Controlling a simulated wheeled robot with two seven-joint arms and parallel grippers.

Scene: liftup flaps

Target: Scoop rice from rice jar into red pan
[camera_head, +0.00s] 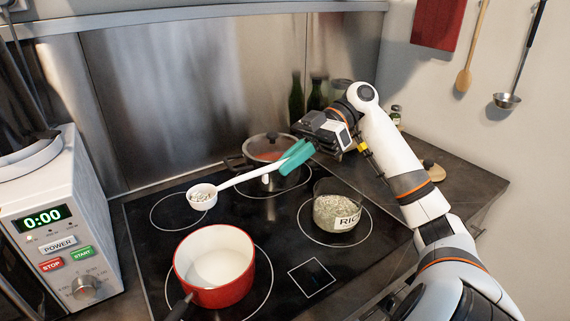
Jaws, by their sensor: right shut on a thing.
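The red pan (236,293) stands on the front left burner, with a white inside that looks empty and a dark handle toward the front. The glass rice jar (338,212), marked "RIC", stands on the right burner with pale grains in it. My right gripper (306,146) is shut on the teal handle of a white scoop (240,179). The scoop's cup (202,197) holds some rice and hangs above the stove, left of the jar and behind the pan. My left gripper is not in view.
A lidded pot (268,150) with something reddish inside stands on the back burner near the scoop's handle. A white microwave (58,230) is at the left. Dark bottles (297,98) stand behind my right gripper. A ladle (508,99) and a wooden spoon (464,79) hang on the right wall.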

